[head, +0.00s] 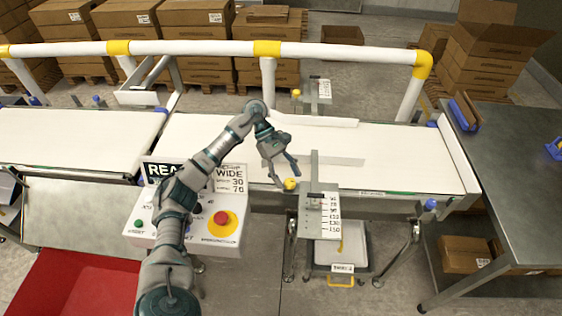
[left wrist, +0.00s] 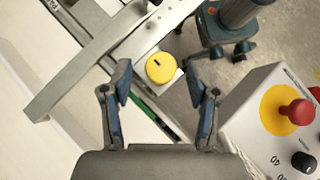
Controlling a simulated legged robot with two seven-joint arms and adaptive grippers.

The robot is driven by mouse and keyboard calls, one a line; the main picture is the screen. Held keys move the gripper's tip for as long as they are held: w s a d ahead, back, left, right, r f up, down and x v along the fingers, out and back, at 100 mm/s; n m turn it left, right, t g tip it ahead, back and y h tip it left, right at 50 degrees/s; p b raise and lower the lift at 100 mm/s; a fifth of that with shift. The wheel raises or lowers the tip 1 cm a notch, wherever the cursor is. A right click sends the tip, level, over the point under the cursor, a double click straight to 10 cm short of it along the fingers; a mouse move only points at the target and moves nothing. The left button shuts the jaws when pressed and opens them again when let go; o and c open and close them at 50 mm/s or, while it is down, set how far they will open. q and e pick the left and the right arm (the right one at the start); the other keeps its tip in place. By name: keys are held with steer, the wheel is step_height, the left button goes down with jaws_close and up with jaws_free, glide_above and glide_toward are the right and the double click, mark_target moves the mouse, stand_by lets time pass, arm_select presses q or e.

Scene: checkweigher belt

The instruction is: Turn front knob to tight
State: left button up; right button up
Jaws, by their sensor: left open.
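The front knob (head: 290,184) is a small round yellow knob at the near edge of the belt, beside a scale plate (head: 320,214) with printed numbers. In the left wrist view the yellow knob (left wrist: 160,70) shows a short dark mark on its face and lies between the fingertips in the picture. My left gripper (head: 287,171) is open and empty, just above the knob in the head view. I see no contact with the knob. A second yellow knob (head: 296,93) is at the far side of the belt. My right gripper is not in view.
A control box (head: 145,225) with a red stop button (head: 221,217) stands left of the front knob, partly behind my left arm. A grey guide bar (head: 314,165) reaches over the white belt (head: 410,150). A white rail (head: 350,54) runs behind; a metal table (head: 515,190) is at right.

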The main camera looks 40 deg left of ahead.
arm_select(q)
steer(key=v, duration=1)
steer(key=shift+a+r, duration=0.2)
steer(key=shift+a, duration=0.15)
steer(key=shift+w, duration=0.1)
